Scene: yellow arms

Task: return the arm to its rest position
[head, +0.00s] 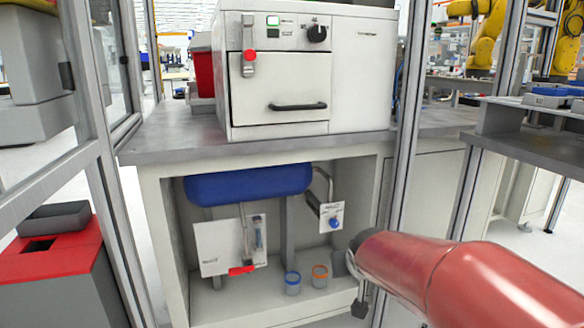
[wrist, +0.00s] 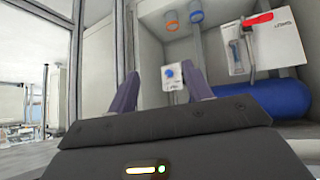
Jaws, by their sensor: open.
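My red arm (head: 450,275) reaches in from the lower right in the head view. My gripper (head: 359,290) is at its end, at the right front of the open cabinet, mostly hidden by the arm. In the wrist view my gripper (wrist: 162,88) shows two purple-grey fingers spread apart with nothing held between them. That view is upside down. A small white panel with a blue knob (wrist: 172,77) appears beyond the fingers; it also shows in the head view (head: 332,217). I cannot tell how far the fingertips are from it.
The cabinet holds a blue tank (head: 248,184), a white panel with a red handle (head: 230,248), a blue-rimmed cup (head: 292,283) and an orange-rimmed cup (head: 320,276). A metal post (head: 405,130) stands close to my arm. A white machine (head: 280,80) sits on the counter (head: 180,143).

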